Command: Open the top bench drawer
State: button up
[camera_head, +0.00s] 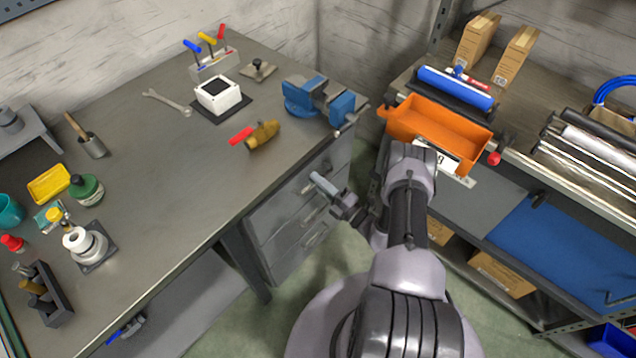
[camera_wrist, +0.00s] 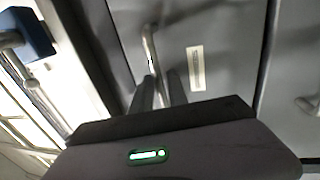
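The top bench drawer is the uppermost grey drawer front (camera_head: 318,187) under the right end of the workbench. It looks shut. Its bar handle (camera_wrist: 150,45) shows in the wrist view, beside a pale label. My gripper (camera_head: 322,184) is at this drawer front in the head view, and it hides part of the handle. In the wrist view my gripper's two fingers (camera_wrist: 160,82) stand a little apart. The end of the handle lies at or between the fingertips. I cannot make out firm contact on both sides.
Lower drawers (camera_head: 292,240) sit below. A blue vise (camera_head: 318,98) is on the bench corner above. An orange tray (camera_head: 436,128) stands on the right-hand rack (camera_head: 480,205), close to my arm. Green floor lies between bench and rack.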

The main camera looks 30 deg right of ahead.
grip_shut()
dwell(1.4)
